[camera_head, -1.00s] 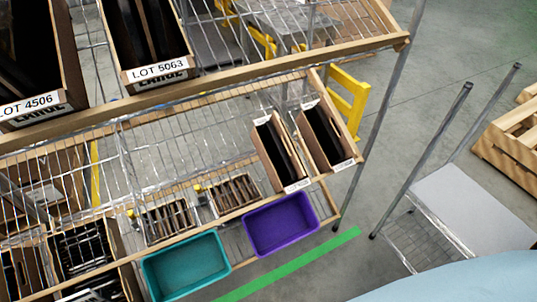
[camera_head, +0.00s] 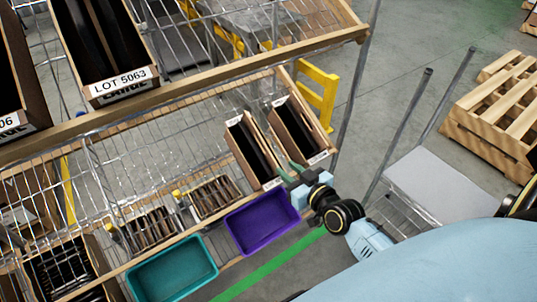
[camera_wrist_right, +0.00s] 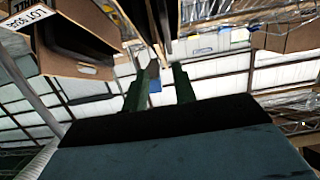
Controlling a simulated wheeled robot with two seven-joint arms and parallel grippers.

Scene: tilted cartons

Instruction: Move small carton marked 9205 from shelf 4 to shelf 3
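Two small open cartons stand side by side, tilted, at the right end of the middle shelf (camera_head: 150,182) in the head view: a left one (camera_head: 240,160) and a right one (camera_head: 317,150). Both have dark contents and small white labels too small to read, so I cannot tell which is 9205. My right gripper (camera_head: 288,172) is at the front lower ends of these cartons. In the right wrist view its two green fingers (camera_wrist_right: 160,88) are apart, with no carton clearly held between them. My left gripper is not in view.
The shelf above holds a carton labelled LOT 5063 (camera_head: 125,82). A purple bin (camera_head: 262,222) and a teal bin (camera_head: 172,270) sit below the cartons. A grey-topped cart (camera_head: 440,185) and wooden pallets (camera_head: 500,110) stand at right. Wire shelf room is free left of the cartons.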

